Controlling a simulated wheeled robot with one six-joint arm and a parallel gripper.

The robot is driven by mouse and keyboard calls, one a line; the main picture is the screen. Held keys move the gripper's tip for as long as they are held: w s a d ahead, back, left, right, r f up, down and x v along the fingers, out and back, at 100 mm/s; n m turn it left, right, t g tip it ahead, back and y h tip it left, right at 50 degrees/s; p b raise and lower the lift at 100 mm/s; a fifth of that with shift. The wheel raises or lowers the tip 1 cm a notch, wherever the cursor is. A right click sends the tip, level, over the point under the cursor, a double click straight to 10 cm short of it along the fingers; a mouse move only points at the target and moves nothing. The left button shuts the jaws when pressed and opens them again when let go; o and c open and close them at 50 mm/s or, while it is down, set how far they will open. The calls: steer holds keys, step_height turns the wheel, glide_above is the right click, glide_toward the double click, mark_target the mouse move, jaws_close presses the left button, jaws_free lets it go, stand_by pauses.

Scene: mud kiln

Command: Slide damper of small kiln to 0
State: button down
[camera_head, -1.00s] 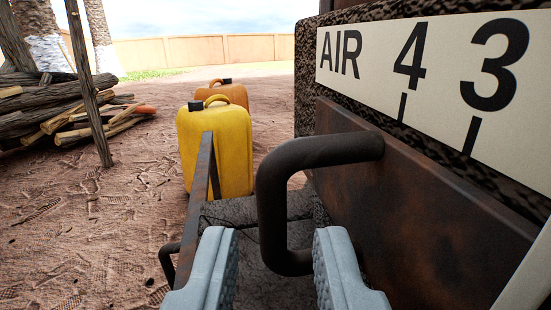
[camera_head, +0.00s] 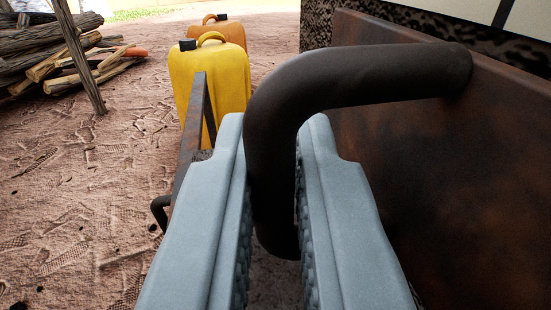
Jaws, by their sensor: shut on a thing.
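The damper is a rusty brown plate (camera_head: 430,170) at the right of the view. Its dark bent handle (camera_head: 350,85) comes out from the plate's upper part and turns down on the left. My gripper (camera_head: 272,150) has its two grey fingers on either side of the handle's downward part and is shut on it. The cream scale board (camera_head: 500,12) above the plate shows only its lower edge with tick marks. Its numbers are out of the frame.
Beyond the handle stand a yellow jerrycan (camera_head: 215,80) and an orange one (camera_head: 227,32). A rusty metal bar (camera_head: 192,125) runs just left of my gripper. Stacked firewood (camera_head: 65,60) lies at the far left. The sandy ground at left is open.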

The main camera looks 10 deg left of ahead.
steer(key=s+d, duration=0.2)
steer(key=s, duration=0.4)
steer(key=c, duration=1.6)
jaws_free()
steer(key=shift+s, duration=0.1)
steer(key=shift+c, duration=0.2)
